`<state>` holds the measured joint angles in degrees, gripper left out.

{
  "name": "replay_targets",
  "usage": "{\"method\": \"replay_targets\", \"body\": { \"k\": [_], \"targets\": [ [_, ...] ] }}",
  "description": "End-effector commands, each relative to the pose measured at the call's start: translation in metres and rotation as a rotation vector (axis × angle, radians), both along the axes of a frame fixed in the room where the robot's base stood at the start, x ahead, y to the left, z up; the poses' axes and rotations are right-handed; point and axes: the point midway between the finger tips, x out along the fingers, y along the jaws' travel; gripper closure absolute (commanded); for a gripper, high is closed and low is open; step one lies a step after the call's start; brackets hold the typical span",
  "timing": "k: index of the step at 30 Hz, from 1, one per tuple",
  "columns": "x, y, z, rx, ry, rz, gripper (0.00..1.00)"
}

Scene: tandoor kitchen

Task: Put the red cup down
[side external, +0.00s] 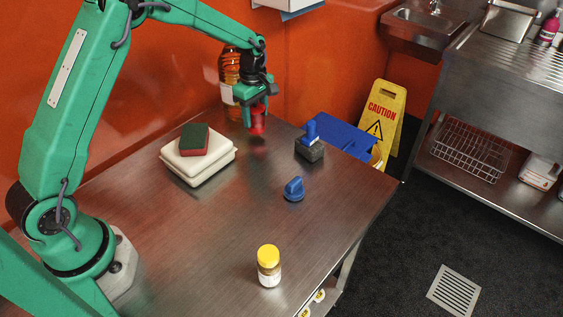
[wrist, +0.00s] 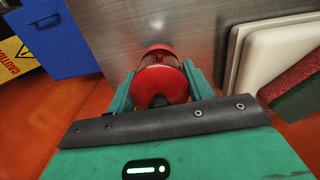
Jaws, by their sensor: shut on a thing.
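The red cup (side external: 257,121) is held in my gripper (side external: 256,101) near the back of the steel table (side external: 227,219). In the side view it hangs a little above the tabletop, with a dark shadow or reflection beneath it. In the wrist view the red cup (wrist: 161,82) sits between the two green fingers of my gripper (wrist: 160,90), which are shut on it from both sides. Part of the cup is hidden by the fingers.
White stacked containers (side external: 190,170) with a green-and-red sponge (side external: 194,139) on top stand left of the cup. A bottle (side external: 229,75) is behind. A dark block with a blue top (side external: 310,148), a blue knob (side external: 293,189) and a yellow-capped jar (side external: 269,266) stand rightward and nearer. Tabletop between them is clear.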

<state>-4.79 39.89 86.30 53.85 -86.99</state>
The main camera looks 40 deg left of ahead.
Motion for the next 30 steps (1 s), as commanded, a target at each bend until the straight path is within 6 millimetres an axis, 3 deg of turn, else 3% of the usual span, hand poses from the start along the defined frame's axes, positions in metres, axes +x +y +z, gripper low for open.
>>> {"method": "replay_targets", "body": {
  "k": [6,20,21,24,30],
  "targets": [
    [0.0,0.0,-0.018,0.0,-0.001,0.0,0.77],
    [0.0,0.0,-0.021,0.0,-0.001,0.0,0.77],
    [0.0,0.0,-0.022,0.0,0.0,0.0,0.45],
    [0.0,0.0,-0.022,0.0,0.0,0.0,0.27],
    [0.0,0.0,-0.022,0.0,0.0,0.0,0.27]
  ]
}}
